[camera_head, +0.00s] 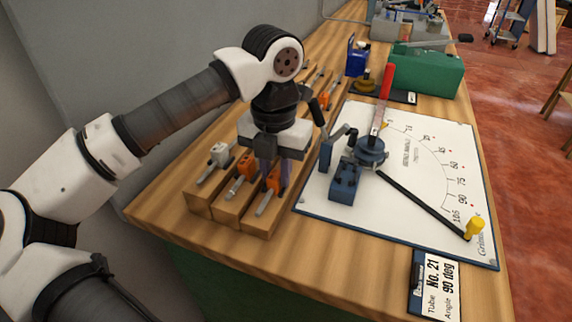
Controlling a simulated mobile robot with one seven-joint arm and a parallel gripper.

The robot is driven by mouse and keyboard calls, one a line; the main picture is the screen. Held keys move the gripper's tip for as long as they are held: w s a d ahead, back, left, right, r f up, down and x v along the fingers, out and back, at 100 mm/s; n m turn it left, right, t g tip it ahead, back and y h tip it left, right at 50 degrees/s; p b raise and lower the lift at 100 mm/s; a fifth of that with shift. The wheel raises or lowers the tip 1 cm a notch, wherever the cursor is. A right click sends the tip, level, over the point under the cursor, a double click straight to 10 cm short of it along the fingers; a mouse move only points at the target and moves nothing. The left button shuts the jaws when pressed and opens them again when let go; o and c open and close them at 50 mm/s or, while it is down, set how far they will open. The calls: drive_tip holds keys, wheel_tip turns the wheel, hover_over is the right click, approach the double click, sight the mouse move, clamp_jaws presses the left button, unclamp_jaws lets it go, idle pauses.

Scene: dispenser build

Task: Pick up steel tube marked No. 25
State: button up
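Several steel tubes lie in a slotted wooden rack (200,207) on the bench. Near ends of three show: one by a pale grey tag (219,153), one by an orange tag (247,164), and one by another orange tag (273,181). The tag markings are too small to read, so I cannot tell which tube is No. 25. My gripper (272,176) points down over the rack, with its fingers close to the rightmost near tag. My gripper body hides the middle of the rack. I cannot tell whether the fingers touch or hold anything.
A bending tool (370,152) with a long black arm sits on a white angle board (430,140) right of the rack. A card (436,285) reads Tube No. 21, Angle 90 deg. A green box (428,70) stands farther back. The grey wall is at the left.

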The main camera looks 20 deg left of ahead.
sight(276, 173)
clamp_jaws()
drive_tip(key=shift+r, duration=0.1)
drive_tip(key=shift+r+p, duration=2)
drive_tip(key=shift+r, duration=1.4)
